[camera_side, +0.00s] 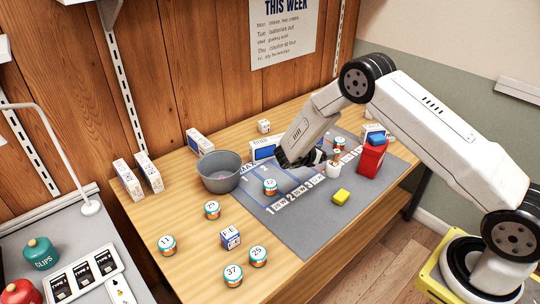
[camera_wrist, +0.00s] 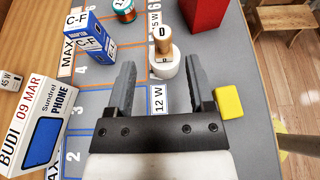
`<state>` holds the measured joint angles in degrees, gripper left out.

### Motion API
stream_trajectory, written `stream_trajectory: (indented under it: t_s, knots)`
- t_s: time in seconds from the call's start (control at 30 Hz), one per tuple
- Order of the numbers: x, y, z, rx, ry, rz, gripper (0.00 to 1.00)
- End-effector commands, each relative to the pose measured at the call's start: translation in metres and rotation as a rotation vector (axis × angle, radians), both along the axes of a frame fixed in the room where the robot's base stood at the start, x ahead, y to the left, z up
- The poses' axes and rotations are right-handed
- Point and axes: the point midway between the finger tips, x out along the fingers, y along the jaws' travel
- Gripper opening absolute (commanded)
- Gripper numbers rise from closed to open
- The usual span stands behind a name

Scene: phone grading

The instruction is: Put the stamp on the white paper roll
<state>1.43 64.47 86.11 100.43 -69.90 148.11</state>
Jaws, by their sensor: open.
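The stamp (camera_wrist: 163,38), with a wooden handle and a "D" label on its top, shows ahead of my gripper in the wrist view. It appears to stand upright on the white paper roll (camera_wrist: 166,68), which lies on the grey mat. In the side view the stamp (camera_side: 337,156) and the white roll (camera_side: 333,172) show just right of my gripper. My gripper (camera_wrist: 160,72) is open, with nothing between its fingers. Its fingers are apart from the stamp. The exact contact between stamp and roll is small and hard to see.
A yellow block (camera_wrist: 229,102) lies right of my gripper. A red box (camera_side: 371,160) stands behind it to the right. A blue-white C-F box (camera_wrist: 91,37) and a phone box (camera_wrist: 38,122) stand left. A grey bucket (camera_side: 219,170) and several numbered tins occupy the table's left.

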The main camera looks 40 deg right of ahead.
Motion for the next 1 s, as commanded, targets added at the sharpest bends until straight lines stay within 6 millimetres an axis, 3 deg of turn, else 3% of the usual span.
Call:
stream_trajectory:
  t_s: [0.2,0.4,1.0]
  knots:
    - [0.001,0.030,0.013,0.000,-0.001,0.002,0.69]
    - [0.000,0.044,0.019,0.000,0.000,0.001,0.69]
    - [0.000,0.046,0.019,0.000,0.000,0.000,0.69]
